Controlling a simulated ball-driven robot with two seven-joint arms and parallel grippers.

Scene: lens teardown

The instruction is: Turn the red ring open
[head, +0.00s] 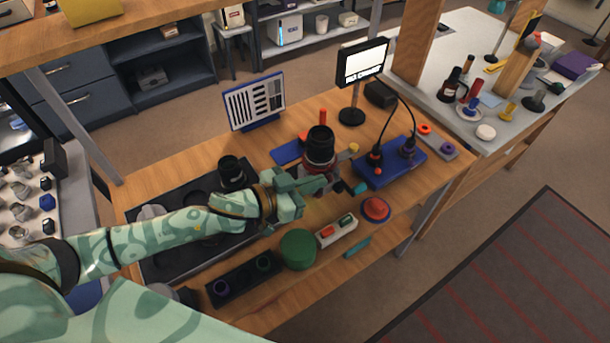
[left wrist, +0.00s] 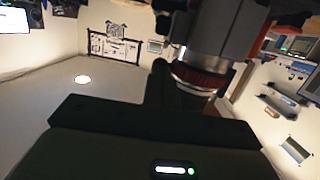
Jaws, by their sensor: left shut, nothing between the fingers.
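A black lens (head: 320,145) stands upright on the wooden workbench, in a mount with a dark red band at its lower part. The red ring (left wrist: 200,80) shows in the left wrist view as a ribbed dark red band around a grey and black barrel. My left gripper (head: 335,186) is at the near side of the lens, low by its mount. It is shut with nothing between the fingers. Its dark fingers in the left wrist view are close to the red ring; I cannot tell whether they touch it. My right gripper is not in view.
A second black lens (head: 231,172) stands on the black tray (head: 160,262) at left. A blue box with cables (head: 390,170) is right of the mount. A green round pad (head: 298,250), a button box (head: 337,231) and a red knob (head: 376,209) lie nearer the front edge.

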